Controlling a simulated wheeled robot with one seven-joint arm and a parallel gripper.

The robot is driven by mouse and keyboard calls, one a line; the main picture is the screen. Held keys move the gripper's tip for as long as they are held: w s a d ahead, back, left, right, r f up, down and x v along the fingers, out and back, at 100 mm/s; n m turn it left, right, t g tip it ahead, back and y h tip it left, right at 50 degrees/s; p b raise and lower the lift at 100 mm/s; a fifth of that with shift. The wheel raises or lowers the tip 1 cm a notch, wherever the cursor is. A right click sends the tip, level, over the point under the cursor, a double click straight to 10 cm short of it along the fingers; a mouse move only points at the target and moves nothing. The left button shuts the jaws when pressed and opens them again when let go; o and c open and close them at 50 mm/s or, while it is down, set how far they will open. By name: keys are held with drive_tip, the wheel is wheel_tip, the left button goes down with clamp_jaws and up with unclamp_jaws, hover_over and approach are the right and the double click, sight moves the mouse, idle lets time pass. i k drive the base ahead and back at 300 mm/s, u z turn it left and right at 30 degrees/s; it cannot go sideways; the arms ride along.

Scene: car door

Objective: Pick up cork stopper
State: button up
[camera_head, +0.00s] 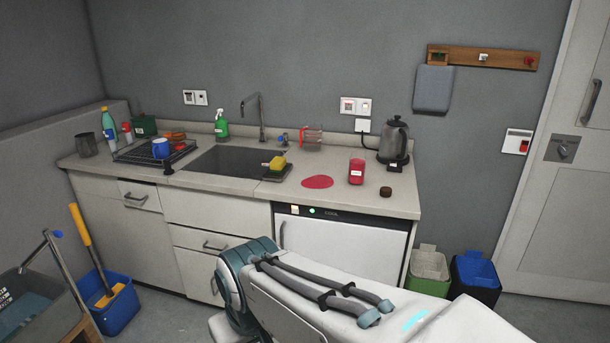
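A small, short, dark brown round piece (385,192) lies on the right end of the counter, near its front edge. It is the only thing in view that looks like a cork stopper, but it is too small for me to be sure. It stands apart from the red jar to its left and the kettle behind it. My white and teal arm crosses the bottom of the view, well below the counter. My gripper is not in view.
The counter (235,187) holds a red jar (356,172), a dark kettle (393,140), a flat red patch (317,182), a glass container (312,137) and a sink (225,163) with a tall faucet. Green (428,272) and blue (474,278) bins stand on the floor at right.

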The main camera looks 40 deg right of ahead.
sight(385, 192)
drive_tip(key=z, duration=0.35)
drive_tip(key=i, duration=1.25)
drive_tip(key=z, duration=1.5)
drive_tip(key=i, duration=0.7)
drive_tip(key=z, duration=0.55)
